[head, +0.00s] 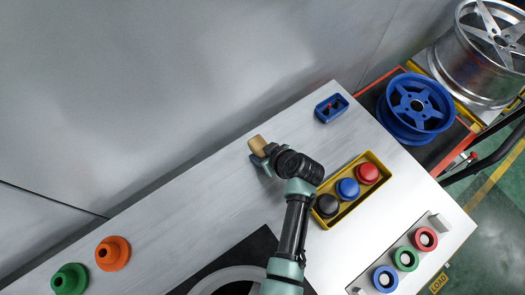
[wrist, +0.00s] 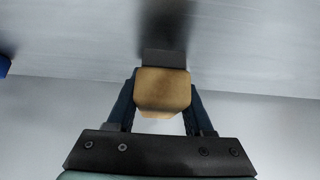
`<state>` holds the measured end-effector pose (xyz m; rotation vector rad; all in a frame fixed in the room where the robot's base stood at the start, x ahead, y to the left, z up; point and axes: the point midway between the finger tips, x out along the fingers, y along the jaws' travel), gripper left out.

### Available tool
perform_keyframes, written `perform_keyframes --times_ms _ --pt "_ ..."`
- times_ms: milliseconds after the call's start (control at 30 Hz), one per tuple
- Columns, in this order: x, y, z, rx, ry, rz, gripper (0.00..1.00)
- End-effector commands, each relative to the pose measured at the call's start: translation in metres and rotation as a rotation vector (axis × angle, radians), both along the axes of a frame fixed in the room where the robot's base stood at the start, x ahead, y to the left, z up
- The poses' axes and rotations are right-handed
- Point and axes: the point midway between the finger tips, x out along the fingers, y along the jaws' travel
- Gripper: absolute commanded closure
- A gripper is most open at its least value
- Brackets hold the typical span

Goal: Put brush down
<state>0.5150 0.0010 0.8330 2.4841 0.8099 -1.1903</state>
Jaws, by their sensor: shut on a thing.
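The brush shows as a tan wooden block (head: 258,144) at my gripper's end in the head view, near the table's back edge. In the wrist view the tan block (wrist: 163,91) sits between the two dark fingers, with a dark grey part beyond it. My gripper (wrist: 163,98) is shut on it. In the head view my gripper (head: 263,157) is over the metal table (head: 190,215). A blurred dark patch lies on the surface past the brush in the wrist view. I cannot tell whether the brush touches the table.
A blue holder (head: 331,107) stands at the back right. A yellow tray (head: 342,217) holds black, blue and red knobs. Ringed buttons (head: 405,258) line the right front. Orange (head: 113,253) and green (head: 70,279) cones stand at left. A blue wheel (head: 413,107) is beyond the table.

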Motion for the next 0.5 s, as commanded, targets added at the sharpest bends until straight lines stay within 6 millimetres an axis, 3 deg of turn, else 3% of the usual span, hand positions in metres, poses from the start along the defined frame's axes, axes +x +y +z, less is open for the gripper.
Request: perform_keyframes --times_ms 133,167,300,500 --pt "0.0001 0.0001 -0.0017 0.000 0.000 0.000 1.00" --pt "-0.0001 0.0000 -0.0018 0.000 0.000 0.000 0.46" --pt "-0.0002 0.0000 -0.0018 0.000 0.000 0.000 0.21" --pt "-0.0002 0.0000 -0.0018 0.000 0.000 0.000 0.18"
